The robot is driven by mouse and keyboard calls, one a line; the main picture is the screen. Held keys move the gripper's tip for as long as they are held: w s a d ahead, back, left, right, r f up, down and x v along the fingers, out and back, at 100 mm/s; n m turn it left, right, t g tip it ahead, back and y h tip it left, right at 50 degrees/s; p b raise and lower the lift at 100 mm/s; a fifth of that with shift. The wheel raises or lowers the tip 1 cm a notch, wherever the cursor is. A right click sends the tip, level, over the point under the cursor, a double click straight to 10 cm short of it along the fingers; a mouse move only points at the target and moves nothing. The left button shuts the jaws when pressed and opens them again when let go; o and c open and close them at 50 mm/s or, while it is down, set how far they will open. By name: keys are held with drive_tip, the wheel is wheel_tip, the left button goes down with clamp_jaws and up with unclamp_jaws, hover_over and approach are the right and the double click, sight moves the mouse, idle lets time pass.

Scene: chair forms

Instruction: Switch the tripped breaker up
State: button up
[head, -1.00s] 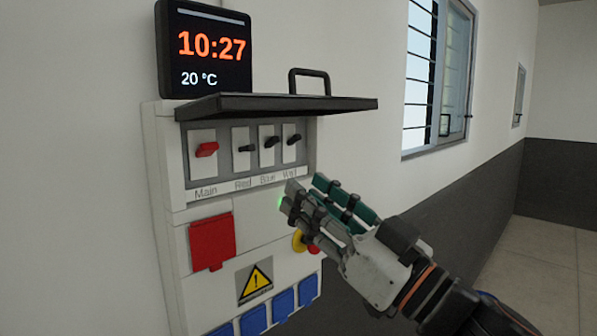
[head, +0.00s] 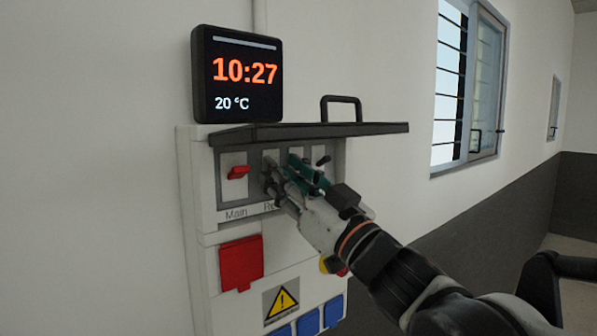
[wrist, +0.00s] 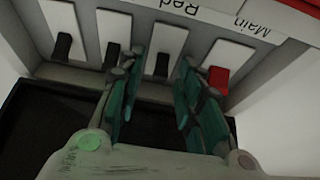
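The breaker panel (head: 205,215) is on the wall in the head view, under its raised dark cover. The red Main switch (head: 237,172) is uncovered at the left, also in the wrist view (wrist: 217,79). To its right are several black levers on white plates. My gripper (head: 287,178) is at the Red breaker, hiding most of it from the head. In the wrist view the open fingers (wrist: 160,70) stand on either side of the Red lever (wrist: 162,65), with gaps beside it. Two more black levers (wrist: 112,55) (wrist: 63,47) are to the left there. Which breaker is tripped is unclear.
The raised cover (head: 310,132) with its handle (head: 341,103) juts out just above my gripper. A clock (head: 237,75) stands above it. Below are a red socket cover (head: 241,263), a warning sign (head: 281,301) and blue sockets (head: 308,322). A window (head: 468,90) is to the right.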

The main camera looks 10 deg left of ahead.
drive_tip(key=shift+w+a, duration=0.1)
drive_tip(key=shift+a, duration=0.05)
clamp_jaws()
drive_tip(key=shift+r, duration=0.15)
drive_tip(key=g+h+p, duration=0.1)
drive_tip(key=p, duration=0.2)
drive_tip(key=r+g+h+p, duration=0.1)
drive_tip(key=h+p, duration=0.1)
drive_tip(key=shift+w+a+r+g+p, duration=0.1)
drive_tip(key=shift+r+g+p, duration=0.1)
drive_tip(key=shift+g+p, duration=0.15)
idle(0.4)
